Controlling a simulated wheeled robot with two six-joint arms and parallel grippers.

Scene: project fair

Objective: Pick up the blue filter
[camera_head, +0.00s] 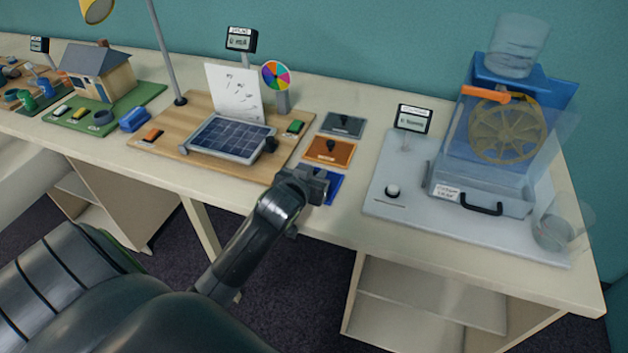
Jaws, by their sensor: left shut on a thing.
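The blue filter (334,187) is a small flat blue plate at the front edge of the table, in front of an orange filter (318,149) and a dark grey filter (331,123). My left gripper (320,183) is over the blue filter and shut on it. The gripper covers the filter's left part and its middle. I cannot tell whether the filter is touching the table. My right gripper is not in view.
A wooden board (175,130) with a solar panel (232,138) stands left of the filters. A grey base (400,205) with a water-wheel machine (490,150) stands to the right. A lamp pole (163,50) rises behind the board.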

